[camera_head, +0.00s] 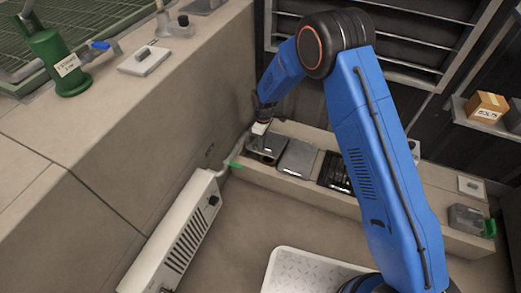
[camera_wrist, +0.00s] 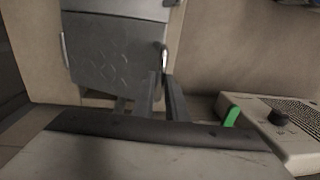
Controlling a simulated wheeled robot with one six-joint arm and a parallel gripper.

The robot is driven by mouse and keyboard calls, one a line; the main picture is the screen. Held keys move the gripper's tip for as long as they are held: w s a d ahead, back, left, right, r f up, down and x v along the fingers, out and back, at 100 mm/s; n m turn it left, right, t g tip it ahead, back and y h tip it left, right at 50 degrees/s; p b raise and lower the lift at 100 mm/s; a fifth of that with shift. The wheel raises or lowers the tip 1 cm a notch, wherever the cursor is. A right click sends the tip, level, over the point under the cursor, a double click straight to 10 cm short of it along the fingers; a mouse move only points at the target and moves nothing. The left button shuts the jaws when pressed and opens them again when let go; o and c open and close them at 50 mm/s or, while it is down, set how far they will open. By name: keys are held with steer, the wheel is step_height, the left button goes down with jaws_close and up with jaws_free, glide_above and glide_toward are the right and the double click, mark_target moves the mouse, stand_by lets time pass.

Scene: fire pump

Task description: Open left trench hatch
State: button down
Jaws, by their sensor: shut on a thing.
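The left trench hatch (camera_head: 267,146) is a grey plate at the left end of the low beige trench in the head view. It looks raised at its near edge, with a dark gap and a yellowish round shape below it. My gripper (camera_head: 260,131) is over its left side, its fingertips too small to make out there. In the wrist view my gripper's fingers (camera_wrist: 165,98) reach towards a metal loop handle (camera_wrist: 164,58) at the right edge of a grey tread-pattern plate (camera_wrist: 112,48). The fingers look shut on this handle; the exact contact is partly hidden.
The middle hatch (camera_head: 298,158) lies flat beside it, then a dark grate (camera_head: 335,172). A green lever (camera_head: 236,165) and a white heater (camera_head: 178,235) are left of the trench. A beige wall block rises at left.

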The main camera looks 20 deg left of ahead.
steer(key=w+d+r, duration=0.1)
steer(key=w+r, duration=0.4)
steer(key=w, duration=0.5)
steer(key=w+d+r, duration=0.1)
steer(key=w+r, duration=0.4)
steer(key=w, duration=0.4)
steer(key=shift+w+d+r, duration=0.2)
steer(key=shift+w, duration=0.15)
steer(key=c, duration=1.8)
jaws_free()
steer(key=shift+o, duration=0.2)
steer(key=shift+r, duration=0.1)
steer(key=shift+a, duration=0.1)
